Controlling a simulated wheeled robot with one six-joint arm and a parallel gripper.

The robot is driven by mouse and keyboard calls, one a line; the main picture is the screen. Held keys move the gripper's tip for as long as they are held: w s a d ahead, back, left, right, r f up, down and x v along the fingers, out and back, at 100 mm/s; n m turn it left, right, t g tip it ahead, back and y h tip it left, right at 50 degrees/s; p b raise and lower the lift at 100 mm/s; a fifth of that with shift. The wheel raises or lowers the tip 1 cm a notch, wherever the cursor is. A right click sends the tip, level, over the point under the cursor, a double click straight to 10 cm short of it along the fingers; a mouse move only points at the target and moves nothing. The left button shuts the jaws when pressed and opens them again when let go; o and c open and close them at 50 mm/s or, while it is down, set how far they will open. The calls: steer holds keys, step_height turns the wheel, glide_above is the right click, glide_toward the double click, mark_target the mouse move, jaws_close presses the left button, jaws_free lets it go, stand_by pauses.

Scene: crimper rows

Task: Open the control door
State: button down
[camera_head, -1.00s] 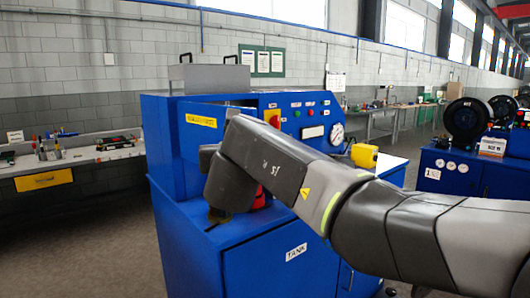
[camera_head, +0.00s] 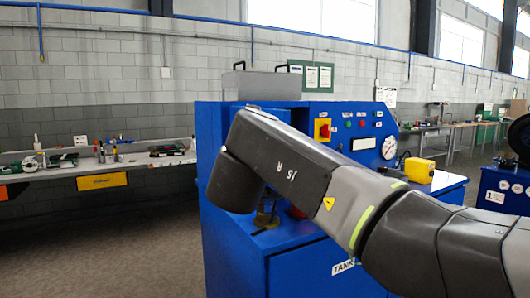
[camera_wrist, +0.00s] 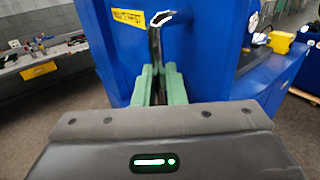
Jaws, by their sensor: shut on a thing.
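The control door (camera_wrist: 190,60) is a blue panel with a yellow label, filling the middle of the wrist view. A slim metal handle (camera_wrist: 155,42) stands out from its face. My gripper (camera_wrist: 159,70), with pale green fingers, is shut on the lower part of this handle. In the head view my dark wrist and forearm cover most of the door and hide the fingers. The door belongs to a blue machine cabinet (camera_head: 215,150). I cannot tell whether the door stands ajar.
The machine's panel carries a red and yellow switch (camera_head: 322,130) and a gauge (camera_head: 389,147). A yellow box (camera_head: 418,170) sits on the blue worktop at right. A workbench (camera_head: 60,170) with tools stands at left. Open grey floor lies between bench and machine.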

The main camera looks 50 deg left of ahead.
steer(key=c, duration=1.6)
jaws_free()
steer(key=shift+w+r, duration=0.1)
steer(key=b+v, duration=0.1)
steer(key=v, duration=1.2)
steer(key=shift+s+d+b, duration=0.3)
steer(key=shift+w+a, duration=0.1)
steer(key=shift+a, duration=0.05)
steer(key=p+x, duration=0.1)
steer(key=x, duration=1.2)
steer(key=shift+w+a, duration=0.2)
steer(key=shift+p, duration=0.3)
